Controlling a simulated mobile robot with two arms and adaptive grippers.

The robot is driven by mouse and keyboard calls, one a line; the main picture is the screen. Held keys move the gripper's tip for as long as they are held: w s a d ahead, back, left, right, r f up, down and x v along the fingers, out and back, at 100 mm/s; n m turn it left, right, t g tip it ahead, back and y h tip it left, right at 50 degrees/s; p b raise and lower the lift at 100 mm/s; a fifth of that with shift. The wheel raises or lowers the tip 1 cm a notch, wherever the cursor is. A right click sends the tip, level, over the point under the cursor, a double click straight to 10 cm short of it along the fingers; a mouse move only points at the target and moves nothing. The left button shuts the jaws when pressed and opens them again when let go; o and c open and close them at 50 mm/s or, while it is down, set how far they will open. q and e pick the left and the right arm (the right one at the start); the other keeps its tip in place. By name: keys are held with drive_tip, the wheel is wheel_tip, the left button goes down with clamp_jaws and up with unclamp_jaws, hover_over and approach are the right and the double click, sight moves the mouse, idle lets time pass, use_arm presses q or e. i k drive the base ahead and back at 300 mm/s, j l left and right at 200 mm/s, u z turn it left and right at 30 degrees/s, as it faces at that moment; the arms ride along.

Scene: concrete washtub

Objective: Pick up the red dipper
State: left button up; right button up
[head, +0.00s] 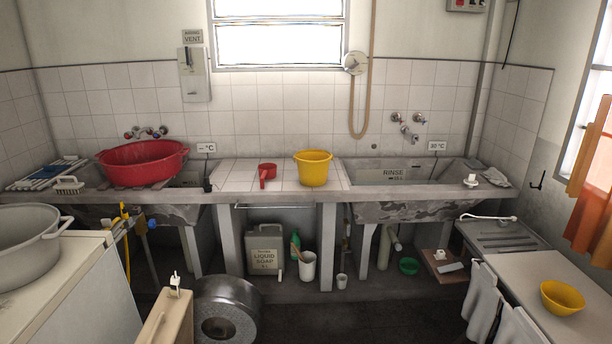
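The red dipper (267,171) stands on the white tiled top (232,178) between the two basins, its handle pointing toward the front edge. It is apart from the yellow bucket (313,169) to its right. Neither of my grippers shows in the head view.
A red tub (142,163) sits over the left basin. The rinse basin (390,172) is at the right. A grey pot (24,246) is at the near left, and a yellow bowl (562,298) is on the right counter. The tiles around the dipper are mostly clear.

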sight(266, 171)
drive_tip(key=i+l+u, duration=0.1)
drive_tip(key=i+u, duration=0.25)
drive_tip(key=i, duration=0.25)
drive_tip(key=i+l+u, duration=0.3)
drive_tip(key=i, duration=0.25)
drive_tip(key=i+l+u, duration=0.35)
drive_tip(key=i, duration=0.2)
